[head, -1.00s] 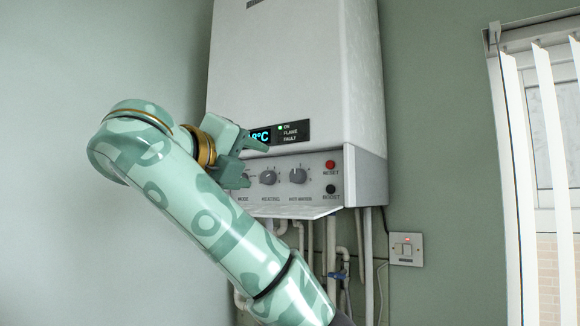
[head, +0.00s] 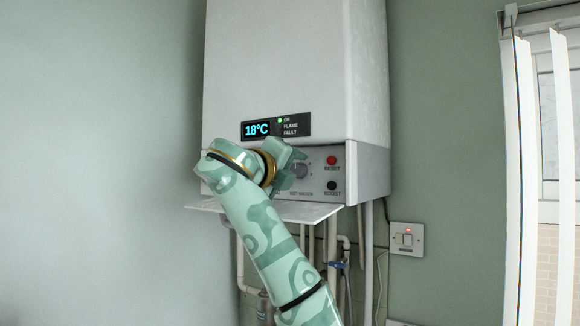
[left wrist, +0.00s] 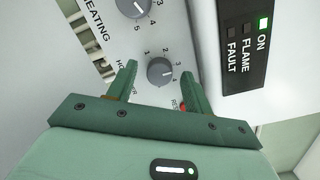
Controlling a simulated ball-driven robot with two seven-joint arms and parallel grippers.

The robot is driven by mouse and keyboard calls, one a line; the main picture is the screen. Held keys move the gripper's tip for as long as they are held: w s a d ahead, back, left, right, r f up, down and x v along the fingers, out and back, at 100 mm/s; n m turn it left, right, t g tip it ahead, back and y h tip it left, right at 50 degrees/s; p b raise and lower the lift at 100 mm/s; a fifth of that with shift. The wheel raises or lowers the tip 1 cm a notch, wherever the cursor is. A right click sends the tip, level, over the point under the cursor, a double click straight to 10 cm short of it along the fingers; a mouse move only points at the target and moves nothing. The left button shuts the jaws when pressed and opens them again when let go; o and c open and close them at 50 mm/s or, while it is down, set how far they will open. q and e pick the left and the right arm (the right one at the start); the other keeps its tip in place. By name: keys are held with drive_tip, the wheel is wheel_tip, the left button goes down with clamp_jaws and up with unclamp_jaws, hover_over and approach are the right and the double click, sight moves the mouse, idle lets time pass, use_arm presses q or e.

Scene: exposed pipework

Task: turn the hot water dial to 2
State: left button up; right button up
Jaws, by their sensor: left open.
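The hot water dial (left wrist: 160,71) is a round grey knob on the boiler's control panel, with numbers around it. Its light mark seems to lie on the 3 to 4 side, but it is too small to be sure. In the head view the dial (head: 301,170) shows just right of my left gripper (head: 292,165). In the left wrist view my left gripper (left wrist: 158,76) is open, with one finger on each side of the dial. I cannot tell whether the fingers touch it. My right gripper is out of view.
The heating dial (left wrist: 134,5) sits beside the hot water dial. The red reset button (head: 331,160) and black boost button (head: 331,185) are to the right. A lowered flap (head: 310,211) juts out below the panel, with pipes underneath. The display (head: 257,129) reads 18°C.

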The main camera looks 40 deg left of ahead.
use_arm(q)
drive_tip(key=shift+d, duration=0.1)
drive_tip(key=c, duration=1)
drive_tip(key=shift+n+b, duration=0.8)
drive_tip(key=shift+n, duration=0.1)
drive_tip(key=shift+n+b, duration=0.75)
drive_tip(key=shift+n, duration=0.45)
drive_tip(key=n, duration=0.2)
drive_tip(key=shift+n+g+b, duration=0.3)
drive_tip(key=shift+g+b, duration=0.05)
drive_tip(key=shift+g, duration=0.05)
drive_tip(key=shift+n+h, duration=0.5)
drive_tip(key=shift+n, duration=1.2)
drive_tip(key=shift+f, duration=0.1)
